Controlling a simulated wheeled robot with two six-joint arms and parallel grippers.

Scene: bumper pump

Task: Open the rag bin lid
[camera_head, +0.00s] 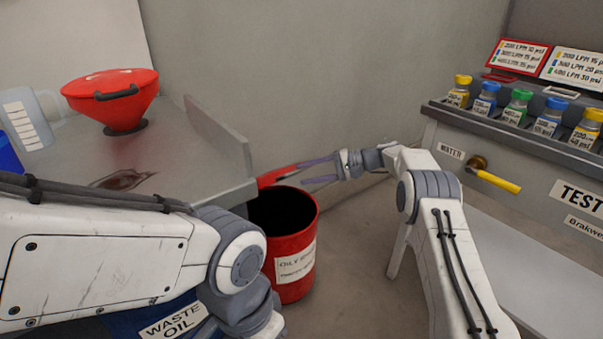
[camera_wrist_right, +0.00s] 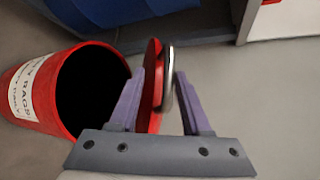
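The red rag bin (camera_head: 290,262) stands on the floor with its dark mouth uncovered. Its label is partly readable, and the bin (camera_wrist_right: 42,85) also shows at the left in the right wrist view. The red lid (camera_head: 277,175) stands up steeply at the bin's far side, seen nearly edge-on in the right wrist view (camera_wrist_right: 152,65) with a silvery strip beside it. My right gripper (camera_head: 300,173) is open, its two purple fingers spread on either side of the lid and strip, with gaps showing. My left arm crosses the lower left; its gripper is out of view.
A grey workbench (camera_head: 205,160) with a red funnel (camera_head: 115,95) stands left of the bin. A test bench (camera_head: 450,120) with several small bottles and a yellow-handled valve (camera_head: 495,180) is at the right. Bare floor (camera_head: 345,250) lies right of the bin.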

